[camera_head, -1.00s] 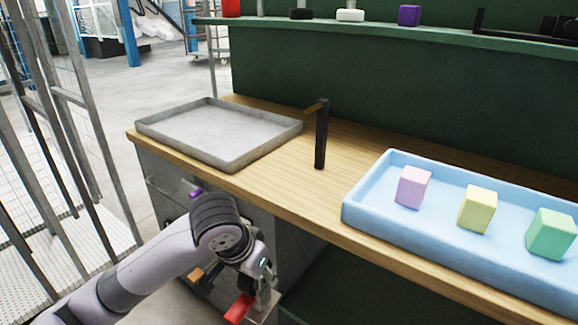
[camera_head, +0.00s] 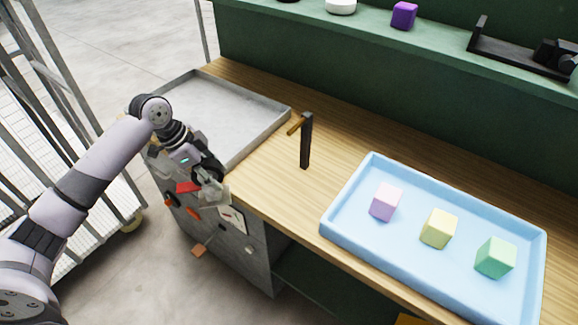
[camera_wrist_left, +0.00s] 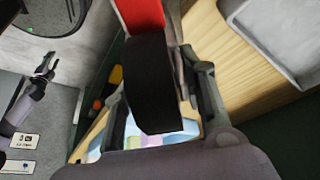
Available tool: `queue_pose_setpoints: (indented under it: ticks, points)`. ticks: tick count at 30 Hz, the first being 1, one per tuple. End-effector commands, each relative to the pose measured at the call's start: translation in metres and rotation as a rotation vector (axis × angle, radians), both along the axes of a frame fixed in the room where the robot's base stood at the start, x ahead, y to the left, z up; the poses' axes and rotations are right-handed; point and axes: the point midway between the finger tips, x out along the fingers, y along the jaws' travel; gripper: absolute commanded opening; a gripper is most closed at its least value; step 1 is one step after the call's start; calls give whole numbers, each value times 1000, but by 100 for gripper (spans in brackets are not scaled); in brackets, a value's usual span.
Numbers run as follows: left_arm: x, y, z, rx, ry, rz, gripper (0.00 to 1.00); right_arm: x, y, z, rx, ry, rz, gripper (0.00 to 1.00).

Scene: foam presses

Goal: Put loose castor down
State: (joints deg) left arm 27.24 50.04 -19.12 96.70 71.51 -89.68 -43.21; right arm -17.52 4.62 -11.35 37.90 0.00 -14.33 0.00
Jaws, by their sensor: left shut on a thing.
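My left gripper (camera_head: 214,188) is above the front left part of the bench, near the front edge of the grey tray. It is shut on the loose castor, whose red part (camera_head: 187,187) shows beside the fingers. In the left wrist view the castor is close up between the fingers, with a black wheel (camera_wrist_left: 150,85) and a red bracket (camera_wrist_left: 140,14). The castor is held in the air. What seems to be my right gripper (camera_wrist_left: 46,66) hangs small at the left of the wrist view; its jaws are too small to read.
The grey tray (camera_head: 262,128) on the bench looks empty. A black post with a brass arm (camera_head: 306,142) stands right of it. A blue tray (camera_head: 345,232) holds pink (camera_head: 386,202), yellow (camera_head: 438,229) and green (camera_head: 495,258) blocks. A shelf runs behind; a wire cage stands left.

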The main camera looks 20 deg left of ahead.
Motion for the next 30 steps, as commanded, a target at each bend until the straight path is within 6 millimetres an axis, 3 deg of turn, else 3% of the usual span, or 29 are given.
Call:
queue_pose_setpoints:
  ticks: [5, 21, 25, 30]
  points:
    - [6, -4, 10, -3, -2, -30, 0, -10, -2, 11, 0, 5, 2, 40]
    - [63, -127, 12, -3, -2, -30, 0, -10, -2, 57, -1, 5, 1, 40]
    - [73, -148, 11, -2, -2, -29, 0, -10, -2, 63, -1, 5, 1, 40]
    - [78, -158, 6, 1, -1, -27, 0, -10, -2, 66, -1, 6, 1, 40]
